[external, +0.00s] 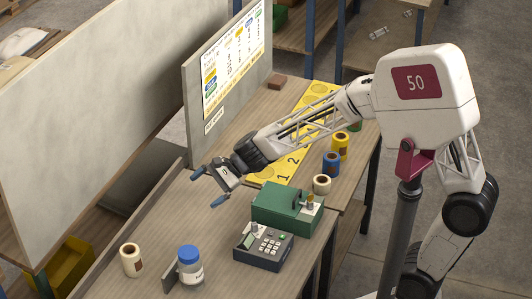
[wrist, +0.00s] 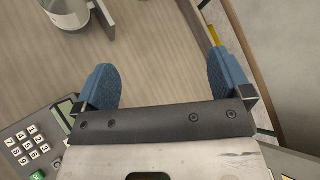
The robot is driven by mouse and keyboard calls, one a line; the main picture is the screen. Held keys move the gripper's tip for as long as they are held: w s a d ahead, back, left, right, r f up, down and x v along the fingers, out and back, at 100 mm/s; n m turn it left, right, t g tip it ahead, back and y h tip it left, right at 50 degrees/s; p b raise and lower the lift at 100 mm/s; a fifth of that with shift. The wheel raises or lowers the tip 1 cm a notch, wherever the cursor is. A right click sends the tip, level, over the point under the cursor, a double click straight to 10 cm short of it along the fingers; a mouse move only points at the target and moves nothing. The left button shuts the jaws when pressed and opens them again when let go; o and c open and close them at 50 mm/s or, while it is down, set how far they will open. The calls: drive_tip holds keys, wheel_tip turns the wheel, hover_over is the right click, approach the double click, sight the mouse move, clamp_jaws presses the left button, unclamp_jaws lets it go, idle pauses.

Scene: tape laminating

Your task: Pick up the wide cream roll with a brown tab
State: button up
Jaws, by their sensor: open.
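A cream roll (external: 131,260) with a small brown mark on its side stands upright at the front left of the bench in the external view. Another cream roll (external: 321,184) stands by the right edge, behind the green box; I cannot make out a tab on it. My gripper (external: 207,188) is open and empty above the bench, apart from both rolls. In the wrist view its two blue fingertips (wrist: 165,82) are spread wide with only bare wood between them. Neither cream roll can be made out in the wrist view.
A blue-lidded jar (external: 190,266) stands by a grey upright plate (external: 170,278), right of the front roll. A keypad device (external: 263,247) and green box (external: 288,208) stand farther right. Blue (external: 331,163) and yellow (external: 341,145) rolls line the right edge. A board (external: 226,78) stands behind.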

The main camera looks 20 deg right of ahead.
drive_tip(key=s+a+f+m+y, duration=0.15)
drive_tip(key=a+f+m, duration=0.35)
drive_tip(key=a, duration=0.7)
drive_tip(key=m, duration=0.2)
approach(133, 256)
wheel_tip(133, 256, down, 4)
drive_tip(key=w+a, duration=0.2)
drive_tip(key=shift+w+d+r+t, duration=0.1)
drive_tip(key=shift+w+d+t, duration=0.1)
drive_tip(key=shift+t, duration=0.1)
drive_tip(key=shift+a, duration=0.1)
drive_tip(key=shift+x, duration=1.25)
drive_tip(key=shift+a, duration=0.1)
drive_tip(key=shift+x, duration=2.5)
